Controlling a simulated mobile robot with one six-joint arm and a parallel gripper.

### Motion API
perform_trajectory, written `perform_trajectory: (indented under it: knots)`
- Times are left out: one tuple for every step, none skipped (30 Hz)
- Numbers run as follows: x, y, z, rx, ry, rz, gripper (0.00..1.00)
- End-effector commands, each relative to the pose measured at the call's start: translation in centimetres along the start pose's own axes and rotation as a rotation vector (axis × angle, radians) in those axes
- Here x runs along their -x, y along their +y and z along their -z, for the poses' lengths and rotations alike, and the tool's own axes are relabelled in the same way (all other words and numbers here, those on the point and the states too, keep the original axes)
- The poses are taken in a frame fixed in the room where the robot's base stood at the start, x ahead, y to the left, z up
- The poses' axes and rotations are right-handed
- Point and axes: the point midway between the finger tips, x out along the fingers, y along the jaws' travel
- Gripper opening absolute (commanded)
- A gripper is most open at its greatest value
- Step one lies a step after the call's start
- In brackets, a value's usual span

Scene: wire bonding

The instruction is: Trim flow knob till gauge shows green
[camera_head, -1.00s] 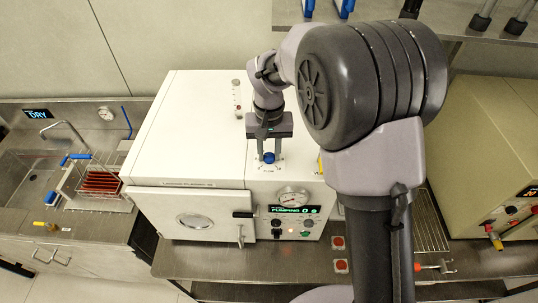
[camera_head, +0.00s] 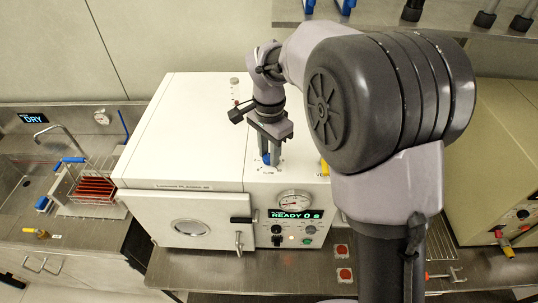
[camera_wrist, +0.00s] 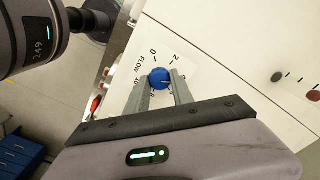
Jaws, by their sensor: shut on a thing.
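The blue flow knob (camera_wrist: 159,78) sits on top of the white machine, with a printed dial marked FLOW and numbers around it in the wrist view. My gripper (camera_wrist: 160,85) is shut on the knob, one finger on each side. In the head view my gripper (camera_head: 271,160) points down at the knob (camera_head: 266,158), which is partly hidden by the fingers. The round gauge (camera_head: 294,200) is on the machine's front panel; its needle shows, but its coloured zones are too small to read. The display (camera_head: 296,215) below it reads READY 0 s.
The white machine (camera_head: 185,125) has a closed front door with a round window (camera_head: 191,227) and a handle. A flow tube (camera_head: 235,92) stands on its top behind my gripper. A sink with a rack of red pieces (camera_head: 95,188) is at left. A beige unit (camera_head: 500,150) stands at right.

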Motion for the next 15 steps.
perform_trajectory:
  knots:
    - [-0.05, -0.05, 0.1, -0.024, 0.003, 0.003, 0.0]
    - [-0.05, -0.04, 0.09, -0.041, 0.003, 0.002, 0.0]
    - [-0.03, -0.03, 0.09, -0.061, 0.003, 0.002, 0.0]
    - [-0.03, -0.03, 0.09, -0.075, 0.003, 0.002, 0.0]
    - [-0.02, -0.02, 0.1, -0.087, 0.003, 0.002, 0.0]
    - [-0.01, -0.02, 0.1, -0.104, 0.003, 0.002, 0.0]
    - [-0.01, -0.02, 0.1, -0.113, 0.003, 0.002, 0.0]
    - [0.0, -0.02, 0.1, -0.123, 0.003, 0.002, 0.0]
    - [0.0, -0.01, 0.1, -0.135, 0.003, 0.002, 0.0]
    - [0.01, -0.01, 0.1, -0.141, 0.003, 0.002, 0.0]
    - [0.01, -0.01, 0.1, -0.147, 0.003, 0.002, 0.0]
    - [0.02, 0.0, 0.1, -0.155, 0.003, 0.002, 0.0]
    - [0.03, 0.0, 0.1, -0.159, 0.003, 0.002, 0.0]
    - [0.03, 0.0, 0.1, -0.164, 0.003, 0.002, 0.0]
    - [0.04, 0.0, 0.1, -0.167, 0.003, 0.002, 0.0]
